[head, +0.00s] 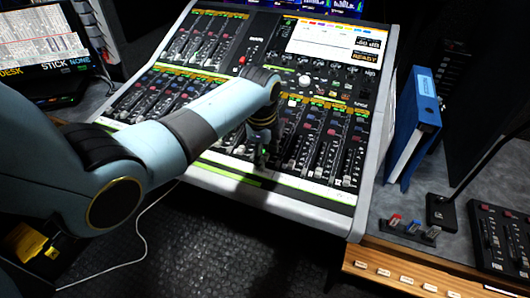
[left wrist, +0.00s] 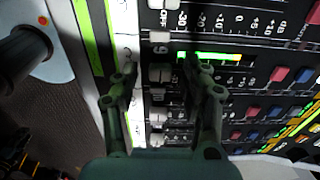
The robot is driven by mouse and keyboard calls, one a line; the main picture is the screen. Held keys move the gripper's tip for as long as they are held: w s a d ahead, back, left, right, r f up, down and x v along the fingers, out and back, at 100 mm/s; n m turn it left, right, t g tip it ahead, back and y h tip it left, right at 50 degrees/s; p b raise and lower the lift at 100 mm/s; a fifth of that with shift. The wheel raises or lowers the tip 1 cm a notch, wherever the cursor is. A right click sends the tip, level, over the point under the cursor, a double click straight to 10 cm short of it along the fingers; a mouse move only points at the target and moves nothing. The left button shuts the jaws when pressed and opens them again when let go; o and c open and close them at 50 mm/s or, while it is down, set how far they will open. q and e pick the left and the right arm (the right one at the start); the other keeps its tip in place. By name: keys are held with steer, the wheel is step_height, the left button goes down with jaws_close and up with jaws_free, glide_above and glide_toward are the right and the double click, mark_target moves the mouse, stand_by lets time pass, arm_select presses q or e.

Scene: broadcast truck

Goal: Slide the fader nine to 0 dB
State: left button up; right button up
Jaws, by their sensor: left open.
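The mixing console (head: 372,75) fills the middle of the head view, with rows of faders. My left gripper (head: 262,155) reaches down over its lower fader bank and hides part of it. I cannot tell whether the fingers touch the cap.
Neighbouring fader caps (left wrist: 159,37) sit close by in the same row. A blue binder (head: 414,125) stands right of the console, with a gooseneck microphone base (head: 441,212) and a small fader box (head: 497,240) beyond. A monitor (head: 45,45) is at far left.

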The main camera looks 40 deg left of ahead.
arm_select(q)
jaws_close()
stand_by(0.3)
steer(key=w+b, duration=0.1)
steer(key=w, duration=0.1)
steer(key=w+a+b, duration=0.1)
steer(key=w, duration=0.1)
steer(key=w+b, duration=0.1)
steer(key=w, duration=0.1)
steer(key=shift+w+a+r, duration=0.3)
steer(key=shift+w+r, duration=0.05)
steer(key=shift+w, duration=0.05)
steer(key=shift+w+r, duration=0.1)
steer(key=shift+r, duration=0.1)
